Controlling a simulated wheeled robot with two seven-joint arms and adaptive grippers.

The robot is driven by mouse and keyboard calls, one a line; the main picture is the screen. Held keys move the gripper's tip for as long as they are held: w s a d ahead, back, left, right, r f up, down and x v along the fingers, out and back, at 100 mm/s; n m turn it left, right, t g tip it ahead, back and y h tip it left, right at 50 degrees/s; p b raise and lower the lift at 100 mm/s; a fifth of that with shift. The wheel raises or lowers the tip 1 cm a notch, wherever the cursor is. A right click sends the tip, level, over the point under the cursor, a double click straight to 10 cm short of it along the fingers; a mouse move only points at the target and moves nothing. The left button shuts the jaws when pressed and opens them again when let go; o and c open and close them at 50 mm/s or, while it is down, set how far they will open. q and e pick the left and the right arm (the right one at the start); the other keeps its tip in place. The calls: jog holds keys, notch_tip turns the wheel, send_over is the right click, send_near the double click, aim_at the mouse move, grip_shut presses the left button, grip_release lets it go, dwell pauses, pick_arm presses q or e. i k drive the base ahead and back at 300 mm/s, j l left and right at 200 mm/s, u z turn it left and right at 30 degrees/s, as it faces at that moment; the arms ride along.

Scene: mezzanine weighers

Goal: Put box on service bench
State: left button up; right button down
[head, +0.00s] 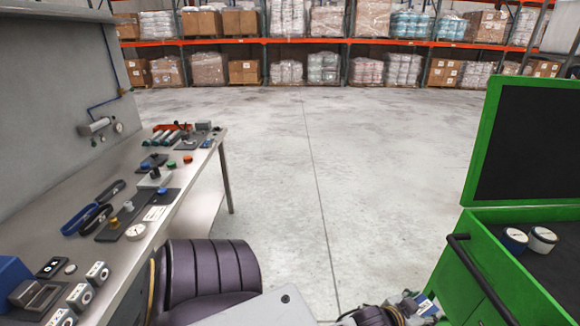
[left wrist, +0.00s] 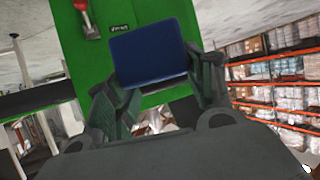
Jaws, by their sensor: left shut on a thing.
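A dark blue box (left wrist: 152,52) sits between the fingers of my left gripper (left wrist: 158,95) in the left wrist view. The gripper is shut on it, and a green surface stands behind it. In the head view my left gripper (head: 408,307) shows only partly at the bottom edge, beside the green cabinet; the held box is hardly visible there. A long grey bench (head: 200,205) runs along the left side with many small items on top. My right gripper is in neither view.
Open concrete floor (head: 330,180) lies between bench and cabinet. Loaded racks (head: 320,42) line the back.

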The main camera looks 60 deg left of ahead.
aim_at(184, 154)
jog(key=i+j+u, duration=0.15)
jog(key=j+u, duration=0.3)
jog(key=j, duration=0.15)
jog(key=i+j+u, duration=0.25)
jog(key=j+u, duration=0.2)
jog(key=i+j+u, duration=0.75)
jog(key=u, duration=0.2)
jog(key=j, duration=0.1)
